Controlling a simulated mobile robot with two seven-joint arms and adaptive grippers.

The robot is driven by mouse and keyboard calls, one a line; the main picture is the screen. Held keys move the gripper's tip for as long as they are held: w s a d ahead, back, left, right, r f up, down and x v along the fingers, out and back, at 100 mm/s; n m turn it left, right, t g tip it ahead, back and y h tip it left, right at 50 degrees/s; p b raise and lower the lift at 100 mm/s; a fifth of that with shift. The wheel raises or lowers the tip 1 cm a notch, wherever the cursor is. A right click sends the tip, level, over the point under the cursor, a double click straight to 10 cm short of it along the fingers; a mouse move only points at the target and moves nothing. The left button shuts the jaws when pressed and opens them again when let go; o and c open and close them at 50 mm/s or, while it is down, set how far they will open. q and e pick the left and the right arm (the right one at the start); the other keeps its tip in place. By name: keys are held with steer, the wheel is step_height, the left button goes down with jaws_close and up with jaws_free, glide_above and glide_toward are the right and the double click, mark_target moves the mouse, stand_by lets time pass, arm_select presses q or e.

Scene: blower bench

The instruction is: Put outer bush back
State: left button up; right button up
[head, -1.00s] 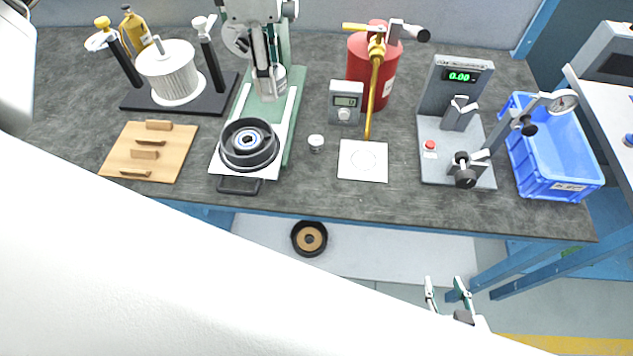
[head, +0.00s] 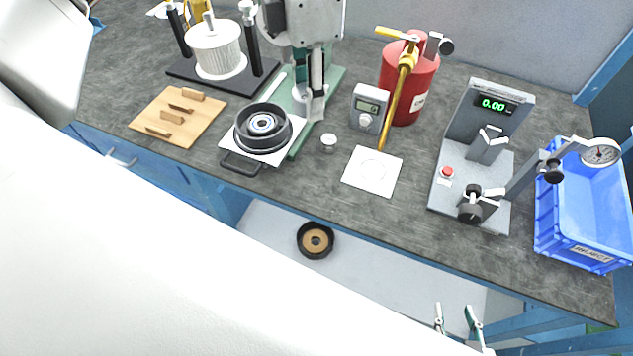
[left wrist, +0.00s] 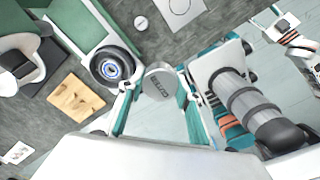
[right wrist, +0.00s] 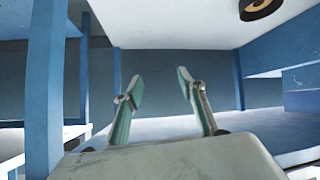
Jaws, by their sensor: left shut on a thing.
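My left gripper (head: 315,88) is shut on a short grey metal cylinder (head: 314,105), which looks like the outer bush. Its round, lettered end faces the camera in the left wrist view (left wrist: 160,85), between the fingertips. My right gripper (head: 457,320) is low in front of the bench, open and empty (right wrist: 160,95).
A slotted wooden board (head: 150,108) lies left of the pulley. A small white cap (head: 328,140), white square plate (head: 387,159), gauge stand (head: 455,185) and blue crate (head: 565,248) are to the right. A black ring part (head: 303,250) lies below the bench.

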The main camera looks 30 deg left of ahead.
arm_select(q)
steer(key=shift+s+d+f+n, duration=0.1)
steer(key=shift+d+f+n, duration=0.1)
steer(key=shift+n, duration=0.1)
steer(key=shift+f, duration=0.35)
steer(key=b, duration=0.2)
glide_above(312, 180)
step_height(312, 180, down, 14)
steer(key=shift+f, duration=2.55)
arm_select(e)
steer(key=shift+w+d+f, duration=0.35)
steer(key=shift+w+f, duration=0.05)
steer(key=shift+f, duration=0.25)
arm_select(q)
steer(key=shift+f, duration=0.2)
steer(key=o, duration=1.4)
